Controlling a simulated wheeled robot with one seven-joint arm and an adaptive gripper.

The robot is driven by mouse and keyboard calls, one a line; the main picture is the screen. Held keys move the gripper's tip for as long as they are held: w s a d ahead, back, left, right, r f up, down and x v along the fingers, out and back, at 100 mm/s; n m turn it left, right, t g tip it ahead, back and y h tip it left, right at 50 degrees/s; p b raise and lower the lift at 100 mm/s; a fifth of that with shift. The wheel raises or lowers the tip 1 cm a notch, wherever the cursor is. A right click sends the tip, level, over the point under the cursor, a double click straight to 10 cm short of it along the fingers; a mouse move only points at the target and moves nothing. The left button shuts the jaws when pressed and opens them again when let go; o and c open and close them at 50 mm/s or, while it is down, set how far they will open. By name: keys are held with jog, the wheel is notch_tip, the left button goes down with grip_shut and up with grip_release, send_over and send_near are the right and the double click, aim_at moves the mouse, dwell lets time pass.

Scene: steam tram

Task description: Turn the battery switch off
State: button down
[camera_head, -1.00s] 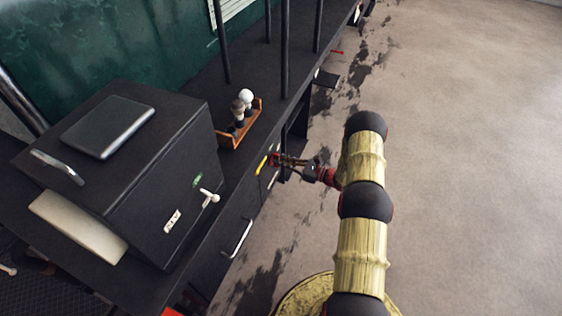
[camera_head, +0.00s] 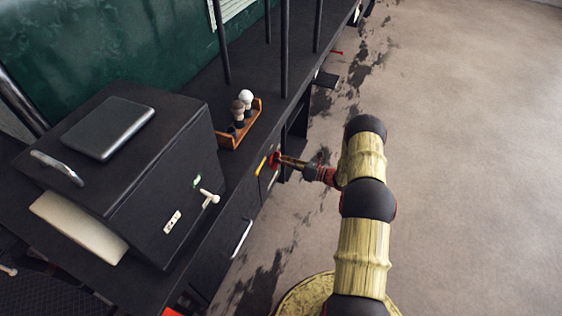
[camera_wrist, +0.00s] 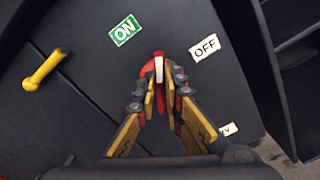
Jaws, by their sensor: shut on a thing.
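The battery switch (camera_wrist: 158,66) is a red handle with a white stripe, on a dark panel. In the wrist view it points up the picture, between the green ON label (camera_wrist: 125,30) and the white OFF label (camera_wrist: 205,47). My gripper (camera_wrist: 164,80) is shut on it, with a fingertip on either side. The fingers hide the lower part of the switch. In the head view my gripper (camera_head: 281,160) reaches left to the red switch (camera_head: 273,161) on the cabinet's side.
A yellow handle (camera_wrist: 44,70) sits left of the switch, and a partly hidden white label (camera_wrist: 228,129) lies below right. In the head view a black box (camera_head: 120,170) and a wooden rack (camera_head: 240,128) stand above the cabinet. Open floor (camera_head: 460,150) lies to the right.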

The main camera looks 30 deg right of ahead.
jog(key=m, duration=1.1)
jog(key=shift+w+d+f, duration=0.15)
jog(key=shift+d+f, duration=0.05)
jog(key=shift+f, duration=0.15)
jog(key=shift+m, duration=0.3)
jog(key=c, duration=1.9)
grip_release()
jog(key=v, duration=1.2)
